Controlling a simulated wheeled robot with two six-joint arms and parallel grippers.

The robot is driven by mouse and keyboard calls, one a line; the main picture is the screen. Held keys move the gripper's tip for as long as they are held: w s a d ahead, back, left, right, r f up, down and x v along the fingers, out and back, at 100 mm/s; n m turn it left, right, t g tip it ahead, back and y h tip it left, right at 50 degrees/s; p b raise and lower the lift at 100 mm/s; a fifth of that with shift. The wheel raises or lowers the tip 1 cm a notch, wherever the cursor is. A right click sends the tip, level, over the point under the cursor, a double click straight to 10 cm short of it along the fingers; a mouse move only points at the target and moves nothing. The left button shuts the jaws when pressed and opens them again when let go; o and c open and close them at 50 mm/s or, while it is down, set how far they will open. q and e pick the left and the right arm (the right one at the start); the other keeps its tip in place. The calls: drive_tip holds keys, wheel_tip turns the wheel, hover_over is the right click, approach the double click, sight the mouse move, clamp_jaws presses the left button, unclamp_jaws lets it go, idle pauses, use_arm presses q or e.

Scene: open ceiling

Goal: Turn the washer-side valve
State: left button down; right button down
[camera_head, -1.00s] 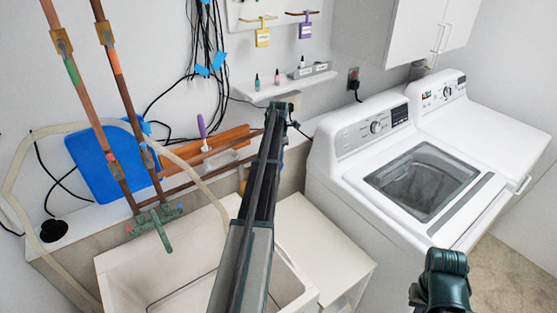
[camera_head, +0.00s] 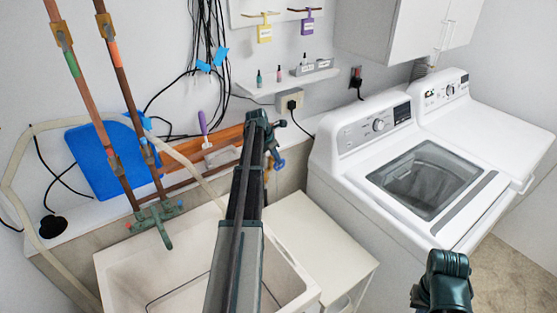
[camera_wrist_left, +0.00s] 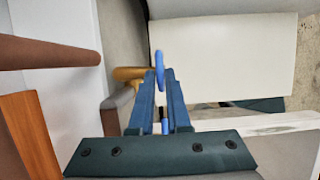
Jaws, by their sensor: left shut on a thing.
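A valve with a blue handle (camera_head: 279,163) shows just past the end of my left arm, on the wall ledge between the sink and the washer. In the left wrist view the blue handle (camera_wrist_left: 159,68) stands upright between the fingertips, with the brass valve body (camera_wrist_left: 128,74) to its left. My left gripper (camera_wrist_left: 159,85) is shut on the handle. In the head view the left gripper (camera_head: 269,148) is partly hidden by its own wrist. The right gripper is not in view; only a dark joint of my right arm shows at the lower right.
The white washer (camera_head: 350,185) stands to the right. The utility sink (camera_head: 125,262) lies below the arm, with a green faucet (camera_head: 158,220) and copper pipes (camera_head: 125,110) at left. A low white cabinet (camera_head: 315,235) fills the space between sink and washer.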

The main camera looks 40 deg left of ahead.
use_arm(q)
drive_tip(key=shift+s+a+f+t+h+b, duration=0.1)
drive_tip(key=shift+s+f+t+h+b, duration=0.15)
drive_tip(key=shift+t+b, duration=0.4)
drive_tip(key=shift+s+f+t+h+b, duration=0.15)
drive_tip(key=shift+s+t+b, duration=0.15)
drive_tip(key=shift+t+b, duration=0.35)
drive_tip(key=shift+r, duration=0.1)
drive_tip(key=c, duration=0.9)
unclamp_jaws()
drive_tip(key=shift+r, duration=0.15)
drive_tip(key=shift+p+v, duration=5.7)
drive_tip(key=shift+v, duration=1.1)
